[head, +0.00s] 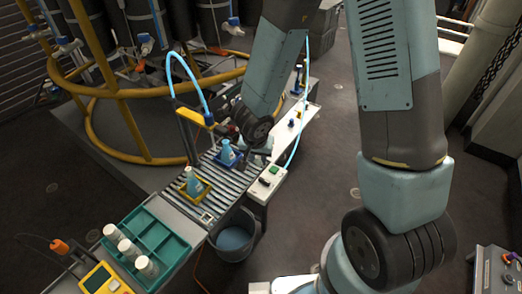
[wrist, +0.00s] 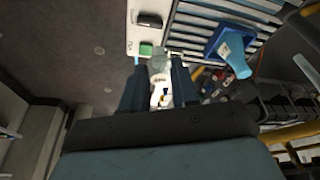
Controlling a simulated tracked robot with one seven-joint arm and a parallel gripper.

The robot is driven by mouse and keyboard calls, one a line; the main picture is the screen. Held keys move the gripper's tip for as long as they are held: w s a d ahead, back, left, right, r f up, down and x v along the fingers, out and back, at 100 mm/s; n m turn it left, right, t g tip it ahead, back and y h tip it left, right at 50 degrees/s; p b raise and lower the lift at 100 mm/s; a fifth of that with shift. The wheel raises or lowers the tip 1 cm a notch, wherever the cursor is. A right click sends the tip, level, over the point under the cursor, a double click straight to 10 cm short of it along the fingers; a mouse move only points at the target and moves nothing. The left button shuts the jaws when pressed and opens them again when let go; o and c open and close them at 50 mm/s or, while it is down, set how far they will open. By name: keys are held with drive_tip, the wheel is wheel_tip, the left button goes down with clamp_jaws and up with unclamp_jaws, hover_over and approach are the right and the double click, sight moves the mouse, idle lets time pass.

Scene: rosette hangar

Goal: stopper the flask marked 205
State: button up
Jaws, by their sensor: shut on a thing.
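A flask with pale blue contents (head: 228,154) stands in a blue holder (head: 236,163) on the roller conveyor; the flask also shows in the wrist view (wrist: 235,57). A second such flask (head: 194,184) stands in a yellow holder (head: 205,191) nearer the green tray. I cannot read a number on either flask. My gripper (wrist: 158,63) is shut on a small greyish, translucent piece (wrist: 158,58), likely a stopper. In the wrist view it is to the left of the blue-holder flask, apart from it, beside the control box. In the head view my arm partly hides the gripper.
A green tray (head: 165,232) with white-capped bottles (head: 130,249) and a yellow meter (head: 101,279) are at the lower left. A yellow-handled dispenser with a blue hose (head: 190,117) rises beside the conveyor (head: 213,178). A control box (head: 266,182) edges the conveyor's right side. A bucket (head: 234,241) stands below.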

drive_tip(key=shift+s+a+r, duration=0.15)
drive_tip(key=shift+s+r, duration=0.3)
drive_tip(key=shift+s, duration=0.35)
drive_tip(key=w+a+n+y, duration=0.2)
drive_tip(key=w+a+n, duration=0.7)
drive_tip(key=w, duration=0.6)
drive_tip(key=shift+w+a+f+y, duration=0.25)
drive_tip(key=shift+a+f+y, duration=0.1)
drive_tip(key=shift+a, duration=0.65)
drive_tip(key=shift+f, duration=0.55)
drive_tip(key=shift+f, duration=0.75)
drive_tip(key=shift+f, duration=0.5)
idle(0.3)
drive_tip(key=o, duration=1.5)
drive_tip(key=shift+c, duration=0.2)
